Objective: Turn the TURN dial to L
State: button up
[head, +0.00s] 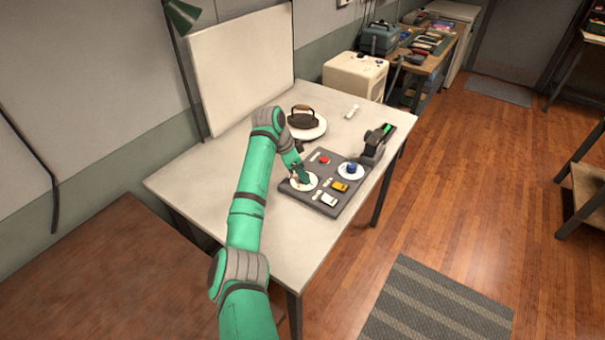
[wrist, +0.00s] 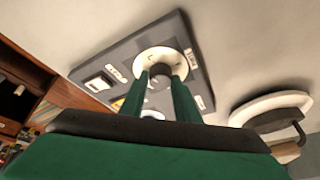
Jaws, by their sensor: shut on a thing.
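A dark grey panel (head: 322,208) lies on the table. A round white dial plate (head: 312,185) sits at its near left, and in the wrist view the plate (wrist: 148,59) carries letters too small to read. My gripper (head: 303,184) is over this plate. In the wrist view my gripper (wrist: 160,77) has its two green fingers on either side of a dark round knob (wrist: 160,72), shut on it. I cannot read which label belongs to this dial or where the knob points. A second white dial plate with a blue knob (head: 351,168) is at the panel's right.
The panel also bears a red button (head: 324,160), a yellow switch (head: 340,186) and a white switch (head: 329,200). A dark iron on a white round stand (head: 308,133) is behind the panel. A dark device with a green strip (head: 386,129) stands beyond. The table's left part is clear.

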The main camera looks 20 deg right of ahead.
jog(key=shift+w+m+g, duration=0.15)
jog(key=shift+m+g, duration=0.65)
jog(key=shift+m, duration=1.1)
jog(key=o, duration=1)
jog(key=shift+o, duration=0.2)
jog(key=v, duration=1)
jog(key=shift+r, duration=0.4)
jog(key=shift+a, duration=0.2)
